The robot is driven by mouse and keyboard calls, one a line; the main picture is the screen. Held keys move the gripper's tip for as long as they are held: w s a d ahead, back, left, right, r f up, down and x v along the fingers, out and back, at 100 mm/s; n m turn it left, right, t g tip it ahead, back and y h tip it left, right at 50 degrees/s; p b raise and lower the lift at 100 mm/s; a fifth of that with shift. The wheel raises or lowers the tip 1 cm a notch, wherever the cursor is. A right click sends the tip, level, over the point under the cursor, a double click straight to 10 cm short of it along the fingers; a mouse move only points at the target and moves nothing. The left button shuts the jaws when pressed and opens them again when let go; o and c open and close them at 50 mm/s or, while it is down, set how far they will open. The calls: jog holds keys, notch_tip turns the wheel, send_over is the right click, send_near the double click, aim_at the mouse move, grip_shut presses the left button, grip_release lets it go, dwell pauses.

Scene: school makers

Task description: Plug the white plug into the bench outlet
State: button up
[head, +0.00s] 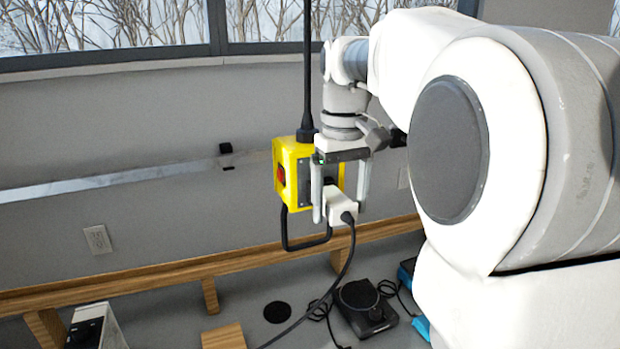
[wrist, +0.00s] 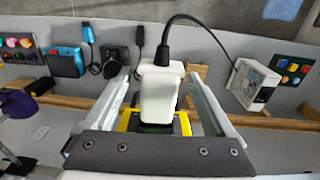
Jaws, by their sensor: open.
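The white plug (head: 343,204) with its black cord sits between the two fingers of my gripper (head: 339,214), against or just in front of a yellow outlet box (head: 290,165). The box hangs on a black cable and has a red switch and a dark panel. In the wrist view, the plug (wrist: 160,95) stands upright between the fingers (wrist: 158,78), with a gap on each side. My gripper is open around it. Parts of the yellow box (wrist: 125,120) show behind the plug. The plug's front is hidden, so I cannot tell whether it is seated.
A wall outlet (head: 97,239) is at the left. A wooden rail (head: 150,280) runs along the bench. A black device (head: 365,308) with cords lies below my gripper, and a white box (head: 108,330) is at lower left. A black loop handle (head: 306,245) hangs under the yellow box.

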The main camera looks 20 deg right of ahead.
notch_tip(320, 180, up, 17)
jog(key=p, duration=0.2)
jog(key=s+a+f+t+b, duration=0.2)
jog(key=s+f, duration=0.3)
jog(key=f, duration=0.5)
jog(key=s+a+f+t+b, duration=0.1)
jog(key=s+a+f, duration=0.4)
jog(key=f, duration=0.5)
jog(key=s+a+f+t+b, duration=0.2)
jog(key=s+f, duration=0.4)
jog(key=f, duration=0.4)
jog(key=shift+a+t+b, duration=0.3)
jog(key=shift+a+b, duration=0.45)
jog(key=shift+b, duration=0.25)
